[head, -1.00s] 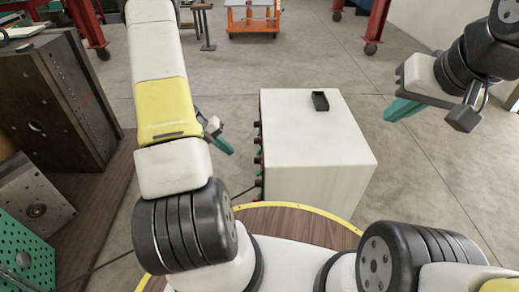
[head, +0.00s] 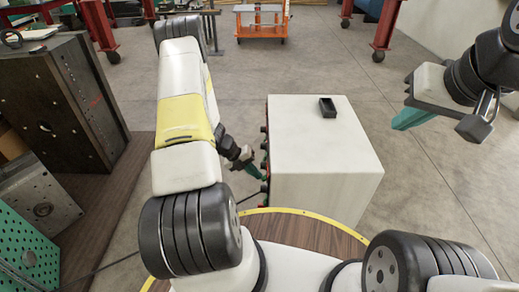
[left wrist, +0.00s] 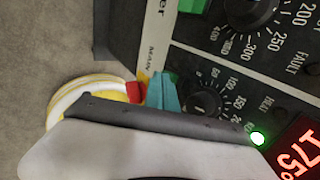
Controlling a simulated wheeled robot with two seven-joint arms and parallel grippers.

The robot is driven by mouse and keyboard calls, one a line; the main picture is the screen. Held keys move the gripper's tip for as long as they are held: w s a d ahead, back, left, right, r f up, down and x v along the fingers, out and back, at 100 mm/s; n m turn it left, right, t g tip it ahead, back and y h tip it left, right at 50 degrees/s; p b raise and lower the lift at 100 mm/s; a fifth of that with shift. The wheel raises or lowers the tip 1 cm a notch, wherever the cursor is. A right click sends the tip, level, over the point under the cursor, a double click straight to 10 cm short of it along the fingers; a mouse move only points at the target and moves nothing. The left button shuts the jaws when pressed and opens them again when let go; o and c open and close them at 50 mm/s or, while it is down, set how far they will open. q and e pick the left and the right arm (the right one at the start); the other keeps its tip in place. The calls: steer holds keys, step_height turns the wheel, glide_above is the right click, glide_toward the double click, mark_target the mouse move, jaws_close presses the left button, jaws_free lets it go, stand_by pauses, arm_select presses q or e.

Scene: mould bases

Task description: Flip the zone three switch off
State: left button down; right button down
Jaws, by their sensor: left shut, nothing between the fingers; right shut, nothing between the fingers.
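The white cabinet (head: 325,155) stands in the middle of the head view, its control panel edge-on along its left side (head: 265,150). In the left wrist view the dark panel (left wrist: 285,60) shows dials, a lit green lamp (left wrist: 257,138) and a red display (left wrist: 300,150). I cannot make out which switch is zone three; no zone label is readable. My left gripper (head: 252,168) is shut and empty beside the panel; its teal fingertips (left wrist: 163,92) show near the MAIN label and a lower dial (left wrist: 203,103). Contact is unclear. My right gripper (head: 410,118) is shut and empty, right of the cabinet.
A small black tray (head: 328,107) sits on the cabinet top. A red part (left wrist: 135,92) and a yellow ring (left wrist: 85,92) lie near the panel's edge. Dark mould blocks (head: 65,105) stand at the left. The floor right of the cabinet is clear.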

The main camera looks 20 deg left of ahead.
arm_select(q)
steer(key=shift+d+f, duration=0.2)
steer(key=shift+f, duration=0.05)
steer(key=shift+d+f+h, duration=0.1)
steer(key=shift+f+h, duration=0.15)
steer(key=shift+h, duration=0.15)
steer(key=shift+r, duration=0.75)
